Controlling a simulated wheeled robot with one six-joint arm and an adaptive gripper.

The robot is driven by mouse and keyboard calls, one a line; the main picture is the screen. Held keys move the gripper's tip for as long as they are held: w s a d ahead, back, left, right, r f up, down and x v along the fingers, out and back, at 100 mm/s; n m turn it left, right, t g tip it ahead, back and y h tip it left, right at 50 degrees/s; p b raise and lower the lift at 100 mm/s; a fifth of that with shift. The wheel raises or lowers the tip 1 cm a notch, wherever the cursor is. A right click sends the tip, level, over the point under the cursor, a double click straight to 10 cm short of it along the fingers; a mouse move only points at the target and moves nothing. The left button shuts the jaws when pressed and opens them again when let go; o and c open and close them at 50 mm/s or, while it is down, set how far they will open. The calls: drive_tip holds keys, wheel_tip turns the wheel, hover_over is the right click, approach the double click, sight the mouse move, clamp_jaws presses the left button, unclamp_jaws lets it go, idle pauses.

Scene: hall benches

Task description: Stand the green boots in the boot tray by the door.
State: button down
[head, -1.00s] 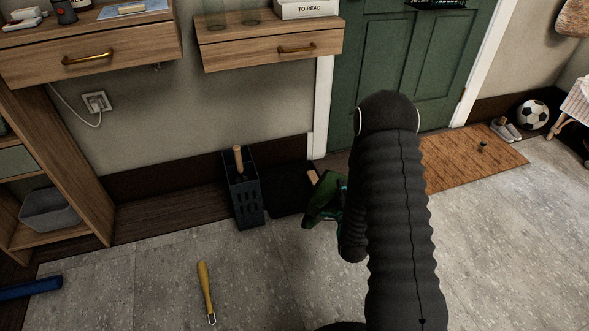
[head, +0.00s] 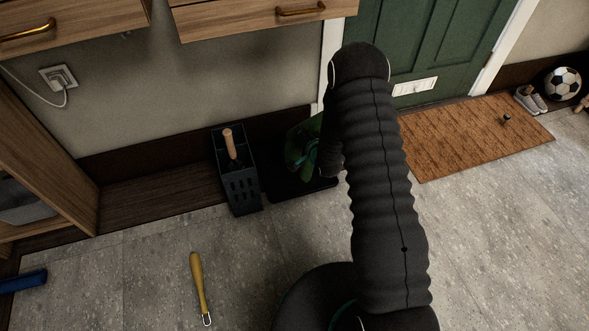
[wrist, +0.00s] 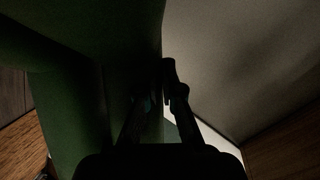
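The green boots (head: 300,151) are at the back of the black boot tray (head: 287,188), near the wall beside the door. My arm covers their right side in the head view. I cannot tell whether their soles touch the tray. The fingertips are dim, and in the head view my gripper is mostly hidden by my arm.
A dark slotted stand (head: 238,180) with a wooden handle in it stands just left of the tray. A yellow-handled tool (head: 199,285) lies on the floor. A brown doormat (head: 470,137) lies before the green door (head: 437,50). Wall drawers (head: 255,17) overhang above.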

drive_tip(key=w+a+f+n+g+y+b, duration=0.3)
drive_tip(key=w+a+f+n, duration=0.3)
drive_tip(key=a+f+n, duration=0.65)
drive_tip(key=shift+w+d+f+n, duration=0.1)
drive_tip(key=shift+d+f+n, duration=0.25)
drive_tip(key=shift+f, duration=1.4)
drive_tip(key=shift+s+d+f+n, duration=0.15)
drive_tip(key=shift+f+n, duration=0.25)
drive_tip(key=shift+f, duration=1.35)
drive_tip(key=shift+w+d+f+n, duration=0.15)
drive_tip(key=shift+d+f+n, duration=0.2)
drive_tip(key=shift+f, duration=1.4)
drive_tip(key=shift+f+g, duration=0.1)
drive_tip(key=shift+g, duration=0.2)
drive_tip(key=c, duration=1.3)
unclamp_jaws()
drive_tip(key=v, duration=1.2)
drive_tip(key=shift+a+p, duration=0.1)
drive_tip(key=shift+p, duration=0.3)
